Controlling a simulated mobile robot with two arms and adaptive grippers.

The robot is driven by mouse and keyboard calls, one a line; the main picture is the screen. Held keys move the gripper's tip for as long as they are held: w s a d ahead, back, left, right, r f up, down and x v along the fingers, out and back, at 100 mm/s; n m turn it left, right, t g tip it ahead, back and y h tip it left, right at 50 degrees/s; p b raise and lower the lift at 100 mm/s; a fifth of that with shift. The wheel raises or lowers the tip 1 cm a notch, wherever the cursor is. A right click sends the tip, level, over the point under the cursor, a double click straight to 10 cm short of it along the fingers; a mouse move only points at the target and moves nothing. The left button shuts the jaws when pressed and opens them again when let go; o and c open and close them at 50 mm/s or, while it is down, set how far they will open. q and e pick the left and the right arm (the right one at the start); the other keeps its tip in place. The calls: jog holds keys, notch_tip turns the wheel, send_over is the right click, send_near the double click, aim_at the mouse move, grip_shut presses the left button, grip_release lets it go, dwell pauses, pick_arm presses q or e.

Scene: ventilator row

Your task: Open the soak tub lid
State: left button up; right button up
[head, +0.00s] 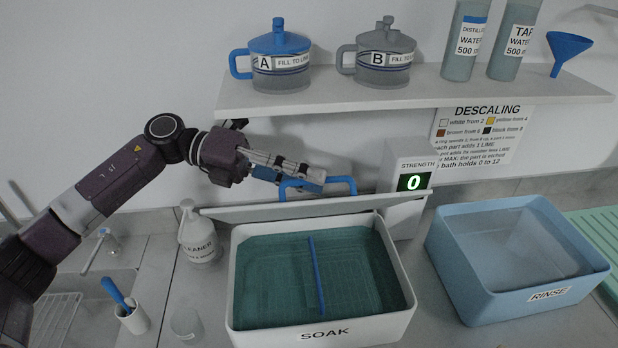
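The white soak tub (388,324), labelled SOAK, stands on the counter with its teal inside exposed. Its pale lid (385,201) is raised at the tub's back edge and seen nearly edge-on. A blue handle (344,180) shows behind the lid's upper edge. My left gripper (318,179) reaches in from the left and is at the handle, overlapping its left part. The fingers are small and partly merge with the blue handle, so their grip is unclear. My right gripper is out of view.
A blue rinse tub (455,262) stands at right. A strength display (413,182) reading 0 is behind the soak tub. A cleaner bottle (199,240), a small cup (186,325) and a white holder (133,319) stand left. A shelf (420,92) with jugs and bottles hangs above.

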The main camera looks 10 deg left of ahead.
pick_arm(q)
jog(key=a+r, duration=0.2)
jog(key=a, duration=0.9)
jog(key=shift+w+a, duration=0.2)
jog(key=shift+a, duration=0.1)
